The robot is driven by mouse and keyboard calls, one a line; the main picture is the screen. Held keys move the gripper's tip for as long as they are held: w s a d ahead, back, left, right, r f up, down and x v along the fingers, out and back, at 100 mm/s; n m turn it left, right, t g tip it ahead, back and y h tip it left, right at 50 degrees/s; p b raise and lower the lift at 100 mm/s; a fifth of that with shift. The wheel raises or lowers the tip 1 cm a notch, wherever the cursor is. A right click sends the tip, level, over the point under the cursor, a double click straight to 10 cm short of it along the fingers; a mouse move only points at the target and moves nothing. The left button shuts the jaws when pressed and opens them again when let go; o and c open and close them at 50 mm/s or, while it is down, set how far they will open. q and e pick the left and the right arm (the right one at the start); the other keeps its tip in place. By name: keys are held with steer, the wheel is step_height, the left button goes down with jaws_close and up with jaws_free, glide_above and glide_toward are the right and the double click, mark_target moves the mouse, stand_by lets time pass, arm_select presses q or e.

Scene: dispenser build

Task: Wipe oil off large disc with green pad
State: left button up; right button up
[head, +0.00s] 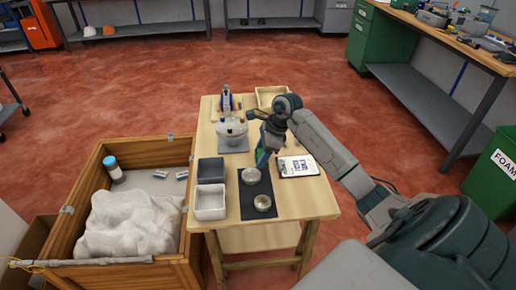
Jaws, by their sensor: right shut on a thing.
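My right gripper (266,146) reaches in from the right over the wooden table and is shut on the green pad (262,157). The pad hangs edge-down just above or behind the far end of a dark mat (249,209). Two round metallic discs lie on the mat: a far disc (251,176) close below the pad and a near disc (262,203). They look alike in size, so I cannot tell which is the large one. Any oil on them is too small to make out. I cannot tell whether the pad touches the far disc. My left gripper is not in view.
Left of the mat stand a dark grey bin (211,170) and a white bin (210,203). A clipboard (298,166) lies on the right. Behind are a white round device (231,130) and a shallow wooden tray (267,95). A wooden crate (90,159) stands left of the table (318,204).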

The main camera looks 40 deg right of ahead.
steer(key=shift+r, duration=1.1)
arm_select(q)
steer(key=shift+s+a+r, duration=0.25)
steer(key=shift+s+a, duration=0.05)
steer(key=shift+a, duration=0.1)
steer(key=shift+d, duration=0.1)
